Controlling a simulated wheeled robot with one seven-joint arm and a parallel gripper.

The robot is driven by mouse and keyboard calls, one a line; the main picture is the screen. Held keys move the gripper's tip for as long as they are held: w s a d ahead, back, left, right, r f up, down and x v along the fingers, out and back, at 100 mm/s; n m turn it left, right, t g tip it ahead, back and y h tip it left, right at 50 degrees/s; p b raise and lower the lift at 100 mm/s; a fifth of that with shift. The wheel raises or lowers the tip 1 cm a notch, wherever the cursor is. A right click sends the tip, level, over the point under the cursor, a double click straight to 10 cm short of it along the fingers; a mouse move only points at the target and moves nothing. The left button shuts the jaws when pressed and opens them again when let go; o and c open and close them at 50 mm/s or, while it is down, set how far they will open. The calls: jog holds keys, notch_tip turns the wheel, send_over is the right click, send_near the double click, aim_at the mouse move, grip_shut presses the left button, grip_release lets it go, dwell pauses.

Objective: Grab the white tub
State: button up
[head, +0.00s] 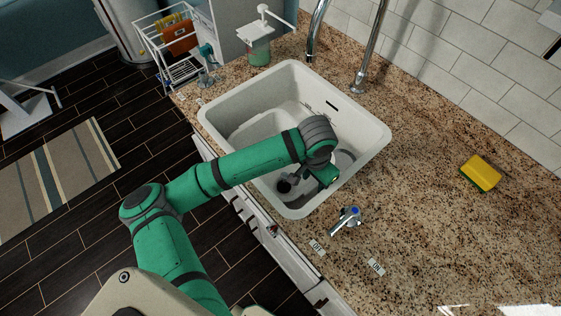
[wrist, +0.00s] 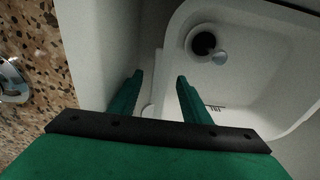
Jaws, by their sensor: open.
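A white tub (wrist: 255,75) with rounded corners shows in the wrist view, with a dark round drain and a small grey plug in its floor. In the head view the white tub (head: 262,124) sits inside the white sink (head: 372,140), and my arm covers part of it. My gripper (wrist: 158,82) is open, with a green finger on each side of the tub's left edge as seen in the wrist view. Contact cannot be told. In the head view my gripper (head: 325,177) reaches down into the sink's right part, its fingertips hidden.
A tap lever (head: 346,219) stands on the granite counter (head: 430,200) near the sink. Chrome faucets (head: 366,50) rise behind the sink. A yellow sponge (head: 481,173) lies at right. A soap dispenser (head: 259,48) and a wire rack (head: 180,50) stand at the far left.

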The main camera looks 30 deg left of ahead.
jog(key=shift+f, duration=0.1)
jog(key=shift+s, duration=0.1)
grip_shut()
dwell(0.4)
